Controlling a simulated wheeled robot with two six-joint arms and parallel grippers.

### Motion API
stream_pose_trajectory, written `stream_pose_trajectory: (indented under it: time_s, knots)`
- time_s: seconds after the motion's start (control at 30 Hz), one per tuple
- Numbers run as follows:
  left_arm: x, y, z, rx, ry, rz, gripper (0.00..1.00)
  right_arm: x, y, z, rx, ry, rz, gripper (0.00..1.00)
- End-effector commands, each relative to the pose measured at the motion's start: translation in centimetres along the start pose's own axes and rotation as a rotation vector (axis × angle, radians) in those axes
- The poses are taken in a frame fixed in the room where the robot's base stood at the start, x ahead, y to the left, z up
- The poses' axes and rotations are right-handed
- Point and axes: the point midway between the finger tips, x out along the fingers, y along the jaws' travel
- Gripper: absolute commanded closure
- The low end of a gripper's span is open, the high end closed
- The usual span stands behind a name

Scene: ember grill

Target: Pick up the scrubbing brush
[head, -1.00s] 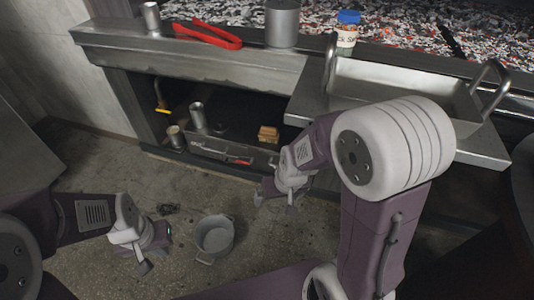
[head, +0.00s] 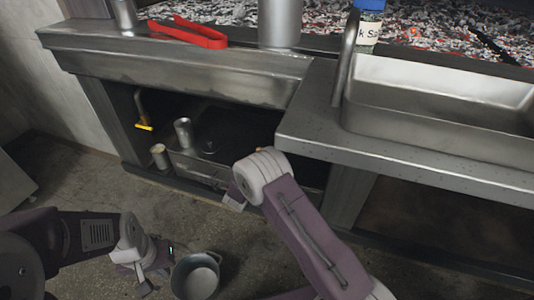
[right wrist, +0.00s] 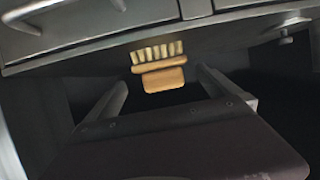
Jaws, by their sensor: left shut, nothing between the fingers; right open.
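The scrubbing brush (right wrist: 159,72), with a tan wooden body and pale bristles, shows in the right wrist view. It lies ahead, between the lines of the two open fingers of my right gripper (right wrist: 163,80). The fingers do not grip it; whether the brush is between the tips or just beyond them I cannot tell. My left gripper (head: 142,282) is shut and empty, low over the floor beside a pot.
The steel counter (head: 190,64) overhangs the opening. On it are red tongs (head: 188,34), a salt jar (head: 368,24) and a steel basin (head: 440,90). Metal cups (head: 184,133) stand in the opening, left of my right arm. A grey pot (head: 195,276) stands on the floor.

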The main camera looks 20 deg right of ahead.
Motion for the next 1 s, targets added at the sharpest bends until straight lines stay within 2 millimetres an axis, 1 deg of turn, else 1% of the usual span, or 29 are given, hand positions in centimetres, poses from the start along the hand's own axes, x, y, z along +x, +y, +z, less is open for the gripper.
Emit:
stream_pose_trajectory:
  time_s: [0.03, 0.1, 0.17, 0.2, 0.37, 0.4, 0.47, 0.5, 0.6, 0.73, 0.97, 1.0]
  knots:
    - [-2.2, 0.0, -0.3, 0.0, 0.001, 0.0, 1.0, 0.1, 0.2, -1.0, -0.001, -0.002, 0.004, 0.0]
    - [-3.3, 0.1, -0.4, 0.0, 0.001, 0.0, 1.0, 0.7, 0.2, -0.8, -0.001, -0.003, 0.003, 0.0]
    - [-1.8, 0.0, -0.3, 0.0, 0.002, 0.0, 1.0, 2.1, 0.2, 0.2, 0.003, 0.0, 0.002, 0.0]
    - [-1.6, 0.0, -0.2, 0.0, 0.001, 0.0, 1.0, 2.6, 0.2, 0.1, 0.003, 0.0, 0.002, 0.0]
    - [-1.5, 0.0, -0.2, 0.0, 0.0, 0.0, 1.0, 3.1, 0.1, 0.0, 0.002, -0.001, 0.0, 0.0]
    - [-1.1, 0.0, -0.1, 0.0, 0.001, 0.0, 1.0, 3.4, 0.1, 0.1, 0.003, -0.001, 0.0, 0.0]
    - [0.1, 0.0, 0.0, 0.0, 0.001, 0.0, 1.0, 4.3, 0.1, 0.6, 0.004, 0.0, 0.001, 0.0]
    - [1.0, 0.0, 0.1, 0.0, 0.001, 0.0, 1.0, 5.1, 0.1, 0.7, 0.005, 0.001, 0.001, 0.0]
    - [2.7, -0.1, 0.2, 0.0, 0.001, 0.0, 1.0, 6.7, 0.0, 0.7, 0.006, 0.001, 0.001, 0.0]
    - [3.3, -0.1, 0.3, 0.0, 0.001, 0.0, 1.0, 8.1, 0.0, 0.3, 0.004, 0.0, 0.001, 0.0]
    - [3.0, -0.1, 0.3, 0.0, 0.001, 0.0, 1.0, 8.2, -0.1, -0.1, 0.001, -0.002, -0.001, 0.0]
    - [3.0, -0.1, 0.3, 0.0, 0.001, 0.0, 1.0, 8.2, -0.1, -0.1, 0.001, -0.002, -0.001, 0.08]
